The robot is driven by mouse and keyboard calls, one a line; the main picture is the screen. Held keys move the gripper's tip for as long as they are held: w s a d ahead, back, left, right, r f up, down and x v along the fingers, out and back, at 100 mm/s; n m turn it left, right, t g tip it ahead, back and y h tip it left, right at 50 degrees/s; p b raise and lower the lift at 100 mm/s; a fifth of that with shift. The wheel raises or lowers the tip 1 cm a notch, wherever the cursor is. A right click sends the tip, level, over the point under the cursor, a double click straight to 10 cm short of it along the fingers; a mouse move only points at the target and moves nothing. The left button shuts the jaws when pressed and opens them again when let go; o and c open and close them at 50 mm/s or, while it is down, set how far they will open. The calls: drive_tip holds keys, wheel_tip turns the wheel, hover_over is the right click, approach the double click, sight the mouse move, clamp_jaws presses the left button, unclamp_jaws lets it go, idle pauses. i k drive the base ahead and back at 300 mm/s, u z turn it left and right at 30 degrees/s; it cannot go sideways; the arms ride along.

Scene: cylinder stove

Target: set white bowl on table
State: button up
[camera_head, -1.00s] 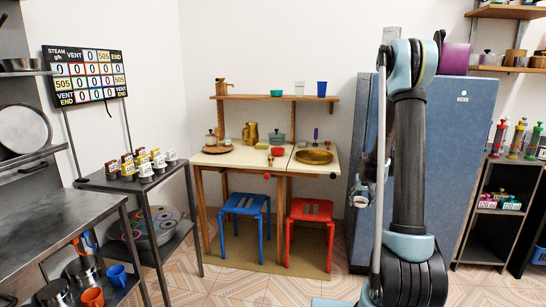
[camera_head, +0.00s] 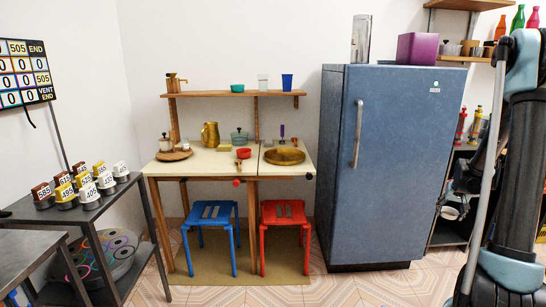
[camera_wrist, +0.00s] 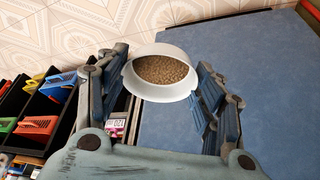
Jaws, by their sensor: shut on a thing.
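My gripper (camera_wrist: 165,88) is shut on the white bowl (camera_wrist: 132,84), which holds brown grainy contents, in the wrist view. The bowl sits between the two fingers, its opening facing the camera. In the head view my gripper is small beside the arm at the right, with the white bowl (camera_head: 451,210) low beside the blue fridge. The table (camera_head: 216,168) has a cream top and wooden legs and stands left of the fridge, well away from my gripper.
The fridge (camera_head: 392,165) stands between table and arm. The table's front left is clear.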

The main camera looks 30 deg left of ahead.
sight(208, 165)
drive_tip(key=z, duration=0.15)
drive_tip(key=k, duration=1.05)
drive_tip(key=u, duration=1.75)
drive_tip(key=i, duration=1.15)
